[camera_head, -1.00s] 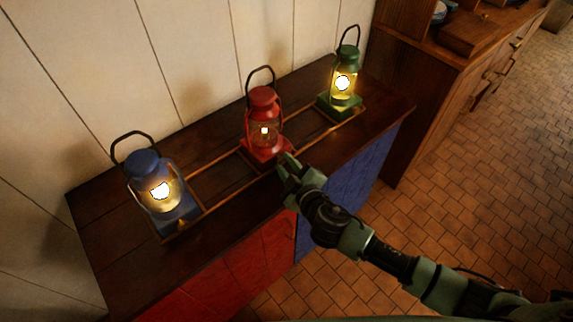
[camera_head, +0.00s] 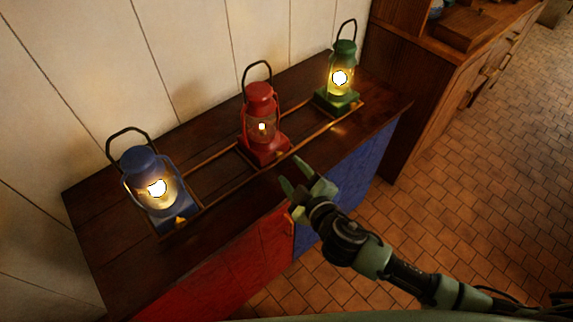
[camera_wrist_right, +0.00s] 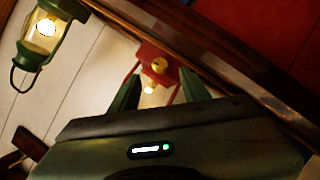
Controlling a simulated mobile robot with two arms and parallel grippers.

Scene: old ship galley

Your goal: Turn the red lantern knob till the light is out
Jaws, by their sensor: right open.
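The red lantern (camera_head: 262,115) stands upright on the dark cabinet top, between a blue and a green lantern. A small, dim flame shows in its glass, weaker than the lights of the other two. Its brass knob (camera_wrist_right: 159,66) shows on the red base in the right wrist view, between and beyond the fingertips. My right gripper (camera_head: 294,172) is open and empty, in front of the red lantern's base and apart from it. It also shows in the right wrist view (camera_wrist_right: 158,82). My left gripper is not in view.
The blue lantern (camera_head: 150,180) and the green lantern (camera_head: 341,75) are brightly lit on either side. A brass rail (camera_head: 217,154) runs along the cabinet top (camera_head: 100,235). A wooden dresser (camera_head: 425,95) stands at the right, beside open tiled floor.

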